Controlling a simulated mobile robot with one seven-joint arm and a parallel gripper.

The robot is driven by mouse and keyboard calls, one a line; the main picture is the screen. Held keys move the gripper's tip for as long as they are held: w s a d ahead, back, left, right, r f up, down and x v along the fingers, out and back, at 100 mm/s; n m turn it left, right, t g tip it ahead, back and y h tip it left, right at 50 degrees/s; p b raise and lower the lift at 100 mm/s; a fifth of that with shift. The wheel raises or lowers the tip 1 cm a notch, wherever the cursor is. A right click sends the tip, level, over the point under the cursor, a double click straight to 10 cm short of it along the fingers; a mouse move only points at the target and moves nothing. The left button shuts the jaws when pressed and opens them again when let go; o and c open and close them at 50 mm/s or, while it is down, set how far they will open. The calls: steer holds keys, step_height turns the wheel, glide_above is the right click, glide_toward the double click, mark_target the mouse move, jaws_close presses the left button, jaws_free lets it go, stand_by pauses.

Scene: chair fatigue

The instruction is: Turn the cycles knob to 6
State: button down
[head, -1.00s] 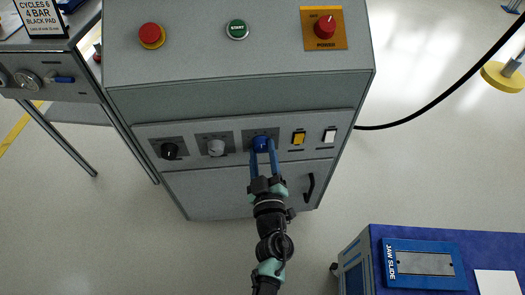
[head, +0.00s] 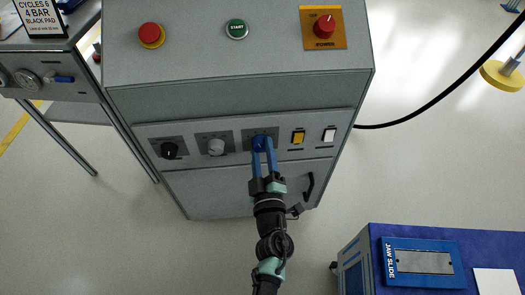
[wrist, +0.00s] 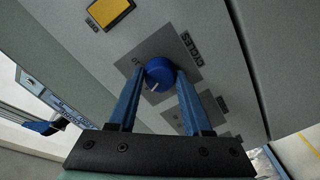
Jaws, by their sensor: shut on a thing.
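The blue cycles knob (head: 258,141) sits on a dark plate on the front of the grey cabinet. In the wrist view the knob (wrist: 159,71) has a white pointer line on its lower face, and its plate carries the word CYCLES. My gripper (head: 263,146) has its two blue fingers on either side of the knob and is shut on it. The wrist view shows the gripper (wrist: 160,80) with a finger against each side. Most scale marks are too small or hidden to read.
A black knob (head: 169,150) and a grey knob (head: 216,146) are to the left. A yellow switch (head: 298,137) and a white switch (head: 329,135) are to the right. A black door handle (head: 309,186) is below. A sign (head: 40,16) reads CYCLES 6.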

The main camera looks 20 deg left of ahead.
steer(key=shift+c, duration=1.7)
jaws_free()
steer(key=shift+d, duration=0.1)
steer(key=p+v, duration=0.3)
steer(key=v, duration=1)
steer(key=shift+p, duration=0.4)
